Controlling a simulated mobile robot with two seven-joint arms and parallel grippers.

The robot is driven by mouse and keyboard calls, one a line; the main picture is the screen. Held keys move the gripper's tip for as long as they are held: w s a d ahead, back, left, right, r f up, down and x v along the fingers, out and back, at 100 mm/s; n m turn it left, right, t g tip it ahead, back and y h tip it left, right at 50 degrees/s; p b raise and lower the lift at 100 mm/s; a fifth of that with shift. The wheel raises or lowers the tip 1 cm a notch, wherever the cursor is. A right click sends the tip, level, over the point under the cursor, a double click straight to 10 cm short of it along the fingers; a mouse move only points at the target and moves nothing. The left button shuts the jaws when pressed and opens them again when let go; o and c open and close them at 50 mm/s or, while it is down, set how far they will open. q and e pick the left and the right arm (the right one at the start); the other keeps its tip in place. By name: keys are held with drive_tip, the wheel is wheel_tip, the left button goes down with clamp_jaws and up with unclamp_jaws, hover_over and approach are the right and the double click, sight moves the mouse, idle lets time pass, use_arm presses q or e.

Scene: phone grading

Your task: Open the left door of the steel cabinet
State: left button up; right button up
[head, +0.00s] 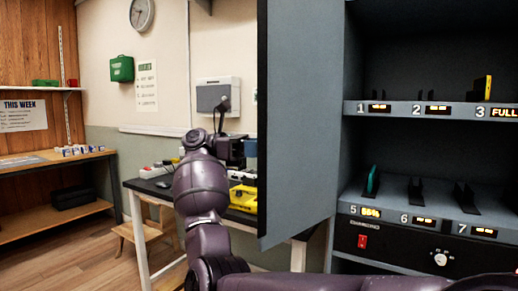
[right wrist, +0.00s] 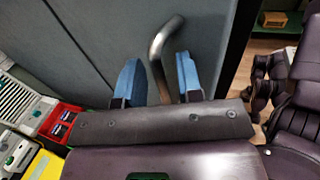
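The steel cabinet (head: 400,190) stands at the right of the head view, its left side open and its shelves showing. Its left door (head: 303,120) is swung out towards me, seen partly edge-on. In the right wrist view, the blue fingers of my right gripper (right wrist: 158,85) stand apart on either side of the door's bent metal handle (right wrist: 157,48). Gaps show between handle and fingers. My left gripper is in neither view.
A table (head: 135,185) with a yellow bin (head: 243,197) stands left of the door. Cabinet shelves hold numbered slots, a teal phone (head: 372,181) and a yellow item (head: 488,88). A wooden shelf unit (head: 50,160) stands far left. Open floor shows at lower left.

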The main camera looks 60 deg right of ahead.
drive_tip(key=shift+w, duration=0.1)
use_arm(q)
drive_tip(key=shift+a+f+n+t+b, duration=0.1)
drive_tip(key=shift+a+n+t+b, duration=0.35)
drive_tip(key=shift+b, duration=1.05)
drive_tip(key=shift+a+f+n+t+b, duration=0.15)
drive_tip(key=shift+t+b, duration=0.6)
drive_tip(key=shift+b, duration=0.7)
use_arm(e)
drive_tip(key=v, duration=1)
drive_tip(key=shift+w, duration=0.25)
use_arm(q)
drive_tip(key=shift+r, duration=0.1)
use_arm(e)
drive_tip(key=shift+a, duration=0.1)
drive_tip(key=shift+f, duration=0.15)
